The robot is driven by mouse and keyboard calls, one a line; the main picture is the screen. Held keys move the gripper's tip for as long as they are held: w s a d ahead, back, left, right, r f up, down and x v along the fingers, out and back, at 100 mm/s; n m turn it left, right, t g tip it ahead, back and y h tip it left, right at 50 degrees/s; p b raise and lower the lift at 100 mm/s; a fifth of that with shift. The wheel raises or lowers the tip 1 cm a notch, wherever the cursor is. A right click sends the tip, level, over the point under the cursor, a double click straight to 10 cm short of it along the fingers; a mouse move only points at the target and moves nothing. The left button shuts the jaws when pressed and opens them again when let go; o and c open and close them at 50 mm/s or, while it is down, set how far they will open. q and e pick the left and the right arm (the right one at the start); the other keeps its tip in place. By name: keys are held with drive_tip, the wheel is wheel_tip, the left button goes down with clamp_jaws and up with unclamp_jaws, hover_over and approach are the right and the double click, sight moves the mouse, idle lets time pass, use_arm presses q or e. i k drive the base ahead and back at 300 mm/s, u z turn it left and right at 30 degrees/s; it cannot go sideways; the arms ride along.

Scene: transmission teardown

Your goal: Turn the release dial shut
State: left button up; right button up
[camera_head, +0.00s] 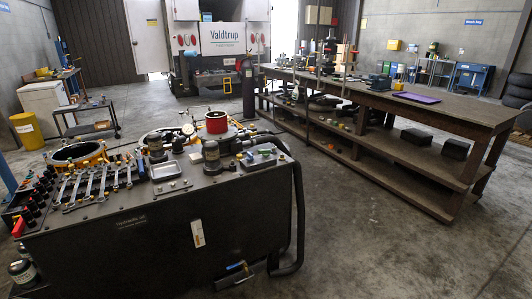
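No part here can be told for sure as the release dial. A dark machine cart (120,245) stands at the left front, its top crowded with fittings. A small round white-faced gauge (187,129) stands upright on its far side, next to a red-topped cylinder (216,122). A small fitting with a blue handle (236,265) is low on the cart's front. Whether any of these turns or is shut is too small to tell. Neither of my grippers is in view.
Several wrenches (97,182) and a metal tray (165,170) lie on the cart top. A black hose (299,215) curves down its right side. A long wooden workbench (455,110) stands at the right. The concrete floor (370,240) between and in front is clear.

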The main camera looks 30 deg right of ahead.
sight(265, 153)
drive_tip(key=k, duration=0.65)
drive_tip(key=z, duration=0.65)
drive_tip(key=i, duration=0.8)
drive_tip(key=z, duration=1.05)
drive_tip(key=i, duration=0.8)
drive_tip(key=z, duration=0.15)
